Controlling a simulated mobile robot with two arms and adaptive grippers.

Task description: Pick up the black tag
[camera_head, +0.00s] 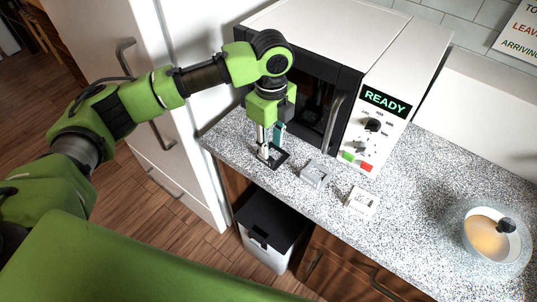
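The black tag (281,158) is a small dark flat piece on the speckled counter, in front of the microwave. My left gripper (270,150) points down over it, its fingers at the tag's left part and hiding some of it. The fingers look a little apart, but I cannot tell whether they are open or closed on part of the tag. My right gripper is not in view.
A grey tag (314,175) and a white tag (361,201) lie to the right on the counter (405,225). The microwave (378,112) stands behind, with a "READY" display. A bowl (490,240) sits far right. A bin (268,236) stands below the counter edge.

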